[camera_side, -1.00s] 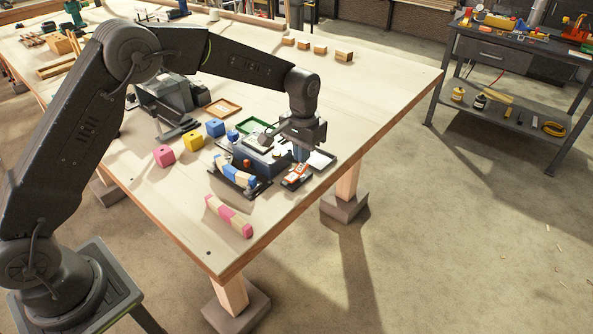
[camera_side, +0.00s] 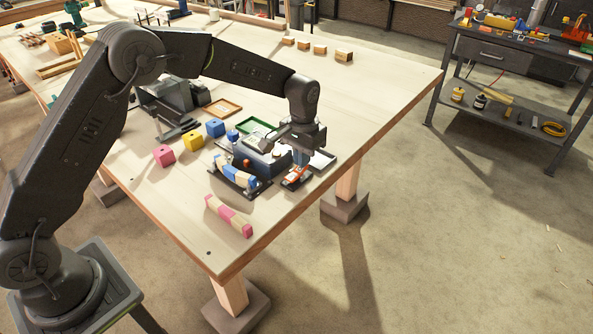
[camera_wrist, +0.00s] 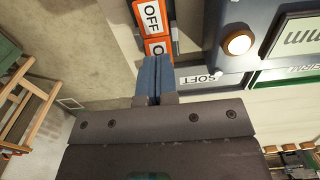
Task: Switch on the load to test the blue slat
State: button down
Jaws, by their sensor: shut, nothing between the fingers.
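The blue slat (camera_side: 238,174), with blue and bare wood bands, lies in the dark test rig (camera_side: 262,163) near the table's front edge. An orange switch (camera_side: 295,178) sits at the rig's right; in the wrist view the orange switch (camera_wrist: 151,15) carries white plates reading OFF. My gripper (camera_side: 300,161) is over the switch, its fingers pointing down. A round lamp (camera_wrist: 237,41) glows beside a display (camera_wrist: 296,36).
A pink-banded slat (camera_side: 228,216) lies in front of the rig. Pink (camera_side: 164,155), yellow (camera_side: 193,141) and blue (camera_side: 215,127) blocks stand to the left. A green-rimmed tray (camera_side: 240,129) and a wooden tray (camera_side: 223,108) lie behind. The table's front right is clear.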

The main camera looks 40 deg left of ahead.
jog(key=shift+f, duration=0.45)
jog(key=shift+r, duration=3.55)
jog(key=shift+r, duration=0.1)
jog(key=s+a+r+t, duration=0.3)
jog(key=s+r, duration=1)
jog(key=s, duration=0.2)
jog(key=s+a+f+t, duration=0.1)
jog(key=s+a+t, duration=0.1)
jog(key=s, duration=1.5)
jog(key=shift+f+t, duration=0.15)
jog(key=shift+t, duration=0.15)
